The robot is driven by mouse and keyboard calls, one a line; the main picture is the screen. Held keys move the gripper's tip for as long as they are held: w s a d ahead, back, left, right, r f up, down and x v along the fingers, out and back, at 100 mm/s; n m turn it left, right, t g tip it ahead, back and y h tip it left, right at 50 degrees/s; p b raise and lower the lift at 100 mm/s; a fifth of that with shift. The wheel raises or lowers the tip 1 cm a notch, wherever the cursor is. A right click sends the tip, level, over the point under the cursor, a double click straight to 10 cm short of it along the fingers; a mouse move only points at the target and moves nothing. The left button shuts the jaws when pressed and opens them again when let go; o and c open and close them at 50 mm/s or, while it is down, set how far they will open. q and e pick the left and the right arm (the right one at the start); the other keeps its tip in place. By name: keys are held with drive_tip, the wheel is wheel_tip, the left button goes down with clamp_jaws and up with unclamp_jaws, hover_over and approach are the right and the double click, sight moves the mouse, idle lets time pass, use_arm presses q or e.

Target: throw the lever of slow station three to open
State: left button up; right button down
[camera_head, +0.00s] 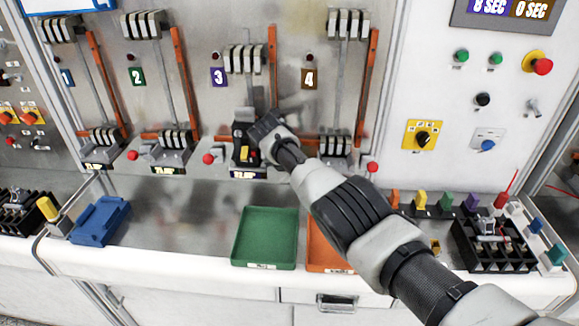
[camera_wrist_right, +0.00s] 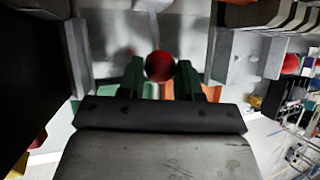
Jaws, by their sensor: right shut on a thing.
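Station three, beside the purple "3" label (camera_head: 219,77), has a row of grey clips (camera_head: 244,60) at its upper end. Its dark lower base (camera_head: 245,152) is partly covered by my right gripper (camera_head: 264,138). In the right wrist view, a round red knob (camera_wrist_right: 159,66) sits between the two dark green fingertips of my right gripper (camera_wrist_right: 160,80), which is shut on it. In the head view this knob is hidden behind the gripper. The rest of the lever is hard to make out. My left gripper is not in view.
Neighbouring stations two (camera_head: 170,140) and four (camera_head: 335,145) stand close on either side, with red knobs (camera_head: 208,158) (camera_head: 372,167) sticking out.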

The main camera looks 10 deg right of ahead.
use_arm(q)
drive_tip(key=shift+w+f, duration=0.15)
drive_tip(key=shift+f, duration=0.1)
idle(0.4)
use_arm(e)
drive_tip(key=c, duration=1)
unclamp_jaws()
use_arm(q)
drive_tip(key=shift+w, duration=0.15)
use_arm(e)
drive_tip(key=shift+o, duration=1.2)
drive_tip(key=shift+w, duration=0.1)
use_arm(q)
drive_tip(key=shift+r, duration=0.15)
use_arm(e)
drive_tip(key=shift+r, duration=0.1)
use_arm(q)
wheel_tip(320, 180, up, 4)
drive_tip(key=p, duration=0.4)
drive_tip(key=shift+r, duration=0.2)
use_arm(e)
drive_tip(key=v, duration=1)
drive_tip(key=shift+r, duration=0.3)
